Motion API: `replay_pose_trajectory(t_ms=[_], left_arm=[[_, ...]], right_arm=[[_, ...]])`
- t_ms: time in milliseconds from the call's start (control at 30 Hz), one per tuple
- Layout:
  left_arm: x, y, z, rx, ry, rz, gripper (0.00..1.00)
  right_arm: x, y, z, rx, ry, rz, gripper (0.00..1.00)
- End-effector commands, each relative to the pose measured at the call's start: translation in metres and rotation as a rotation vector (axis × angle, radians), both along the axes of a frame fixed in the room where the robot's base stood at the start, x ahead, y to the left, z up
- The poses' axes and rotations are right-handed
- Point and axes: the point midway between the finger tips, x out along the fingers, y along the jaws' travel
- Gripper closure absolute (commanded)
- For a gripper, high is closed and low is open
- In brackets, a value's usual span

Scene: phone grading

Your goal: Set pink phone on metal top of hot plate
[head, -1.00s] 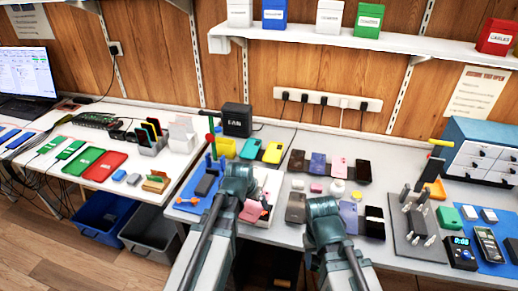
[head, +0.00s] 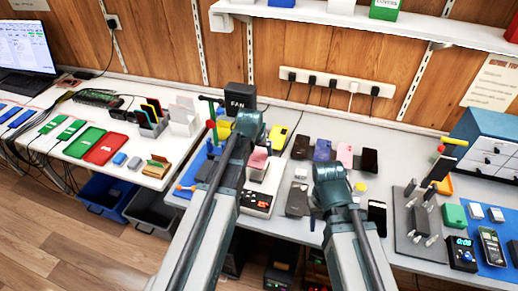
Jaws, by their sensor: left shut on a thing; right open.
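My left gripper (head: 249,130) is shut on a pink phone (head: 259,158), which shows just below its jaws. The pink phone is over the far part of the hot plate (head: 257,202), a white device with a dark control panel at its front. The metal top is mostly hidden by my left arm and the phone, so I cannot tell whether the phone touches it. My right gripper (head: 328,172) is open over the phones on the right of the table; its fingertips are hard to make out.
A black FAN box (head: 240,97) stands behind the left gripper.

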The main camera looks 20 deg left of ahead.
Motion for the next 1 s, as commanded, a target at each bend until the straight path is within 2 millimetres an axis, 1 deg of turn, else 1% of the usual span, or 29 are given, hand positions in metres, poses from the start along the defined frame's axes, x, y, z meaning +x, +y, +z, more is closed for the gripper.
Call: replay_pose_trajectory(t_ms=[700, 833, 1000], left_arm=[[0.0, 0.0, -0.065, 0.0, 0.0, -0.001, 0.77], [0.0, 0.0, -0.073, 0.0, 0.0, -0.001, 0.77], [0.0, 0.0, -0.076, 0.0, 0.0, -0.001, 0.77]], right_arm=[[0.0, 0.0, -0.065, 0.0, 0.0, 0.0, 0.5], [0.0, 0.0, -0.073, 0.0, 0.0, 0.0, 0.5], [0.0, 0.0, -0.076, 0.0, 0.0, 0.0, 0.5]])
